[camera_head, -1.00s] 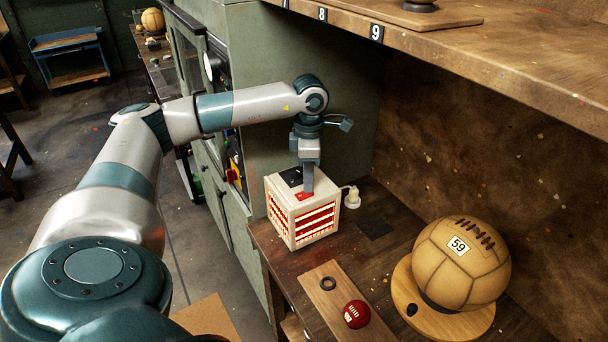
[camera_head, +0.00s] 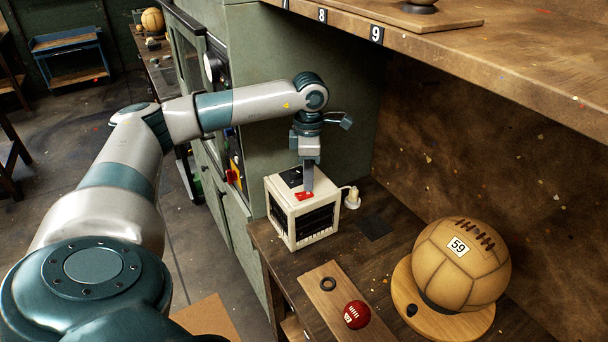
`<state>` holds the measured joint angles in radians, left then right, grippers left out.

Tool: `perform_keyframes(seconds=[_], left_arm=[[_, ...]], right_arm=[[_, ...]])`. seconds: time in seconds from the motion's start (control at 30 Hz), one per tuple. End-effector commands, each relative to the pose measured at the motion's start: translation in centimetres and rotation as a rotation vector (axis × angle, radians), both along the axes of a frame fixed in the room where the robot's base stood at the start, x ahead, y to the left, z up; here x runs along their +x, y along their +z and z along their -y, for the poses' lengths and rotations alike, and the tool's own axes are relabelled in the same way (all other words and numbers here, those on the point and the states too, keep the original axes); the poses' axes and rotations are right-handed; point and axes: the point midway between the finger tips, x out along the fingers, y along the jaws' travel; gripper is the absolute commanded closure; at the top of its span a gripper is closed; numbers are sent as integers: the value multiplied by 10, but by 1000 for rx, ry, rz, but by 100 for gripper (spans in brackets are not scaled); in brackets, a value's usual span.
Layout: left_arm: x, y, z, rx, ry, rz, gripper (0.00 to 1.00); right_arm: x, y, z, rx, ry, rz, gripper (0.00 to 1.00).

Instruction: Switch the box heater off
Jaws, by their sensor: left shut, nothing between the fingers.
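The box heater (camera_head: 278,214) is a cream cube on the dark wooden bench, with dark grille slots on its front sides and no glow. A red switch (camera_head: 304,196) sits on its top, beside a black panel (camera_head: 291,176). My left gripper (camera_head: 308,188) points straight down from above, shut and empty, with its fingertips at the red switch. The fingers hide part of the switch, and I cannot tell whether they still touch it. My right gripper is not in view.
A tan ball marked 59 (camera_head: 462,265) rests on a round wooden stand (camera_head: 402,287). A small red ball (camera_head: 356,314) and a dark ring (camera_head: 328,284) lie on a board. A shelf (camera_head: 500,60) overhangs the bench.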

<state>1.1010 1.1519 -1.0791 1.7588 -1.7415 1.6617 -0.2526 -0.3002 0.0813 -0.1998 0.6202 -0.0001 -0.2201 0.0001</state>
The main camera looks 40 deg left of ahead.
Motion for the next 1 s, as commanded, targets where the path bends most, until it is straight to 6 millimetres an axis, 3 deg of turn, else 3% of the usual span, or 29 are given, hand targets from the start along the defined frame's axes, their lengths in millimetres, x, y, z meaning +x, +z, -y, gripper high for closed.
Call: perform_keyframes(seconds=[0.7,1.0], left_arm=[[1,50,0,1,0,2,100],[0,55,0,0,0,1,100]], right_arm=[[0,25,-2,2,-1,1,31],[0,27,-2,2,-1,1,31]])
